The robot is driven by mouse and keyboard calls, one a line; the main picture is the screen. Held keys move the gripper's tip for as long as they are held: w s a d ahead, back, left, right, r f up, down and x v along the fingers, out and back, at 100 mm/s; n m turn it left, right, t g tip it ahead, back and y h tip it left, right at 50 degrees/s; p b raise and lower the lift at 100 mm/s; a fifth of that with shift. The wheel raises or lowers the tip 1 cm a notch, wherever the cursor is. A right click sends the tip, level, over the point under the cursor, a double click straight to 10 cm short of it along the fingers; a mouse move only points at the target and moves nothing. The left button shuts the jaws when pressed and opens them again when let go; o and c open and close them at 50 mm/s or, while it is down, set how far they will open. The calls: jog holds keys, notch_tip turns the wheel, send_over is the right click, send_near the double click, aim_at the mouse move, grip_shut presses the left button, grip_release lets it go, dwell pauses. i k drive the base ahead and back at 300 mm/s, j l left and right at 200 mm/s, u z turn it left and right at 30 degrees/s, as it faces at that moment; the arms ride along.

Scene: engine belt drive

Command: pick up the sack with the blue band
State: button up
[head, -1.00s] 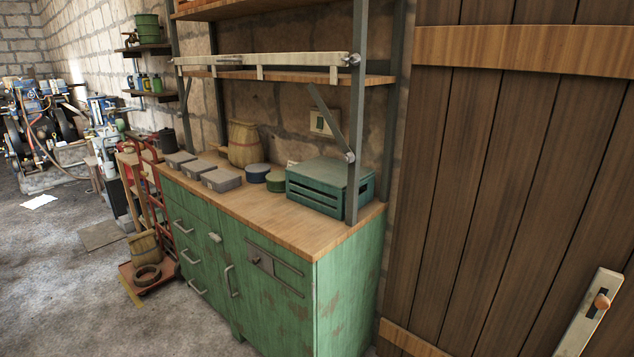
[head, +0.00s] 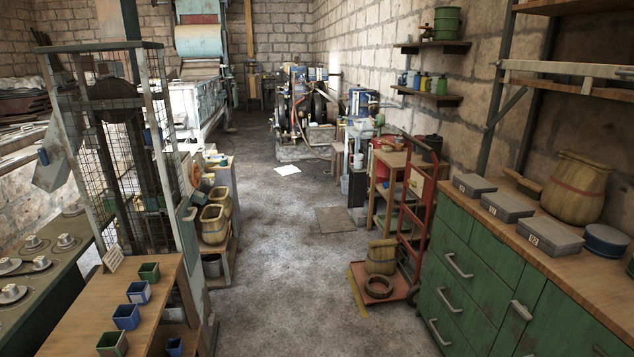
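No blue band shows clearly on any sack in the head view. A tan sack (head: 573,192) with a thin reddish band stands upright on the green cabinet's wooden top at the right. Two tan sacks, a nearer one (head: 213,226) and a farther one (head: 221,200), sit open-topped on a low shelf unit left of the aisle; their bands are too small to tell. Another small tan sack or basket (head: 381,258) stands on the red hand truck's plate. My gripper is not in view.
The concrete aisle (head: 283,235) is clear down the middle, with white paper (head: 288,170) on it. The red hand truck (head: 412,225) and green cabinet (head: 470,275) bound the right. A wooden table (head: 165,300) with small bins and a mesh cage (head: 120,150) bound the left.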

aim_at(380, 258)
jog(key=i+u, duration=0.3)
jog(key=i, duration=1.55)
jog(key=i+z, duration=0.25)
jog(key=i, duration=0.7)
jog(key=i+j+z, duration=0.15)
jog(key=i+z, duration=0.15)
jog(key=i, duration=0.65)
jog(key=i+l+u, duration=0.1)
jog(key=i+l, duration=0.2)
jog(key=i, duration=0.25)
jog(key=i+l+u, duration=0.1)
jog(key=i+l, duration=0.3)
jog(key=i, duration=0.15)
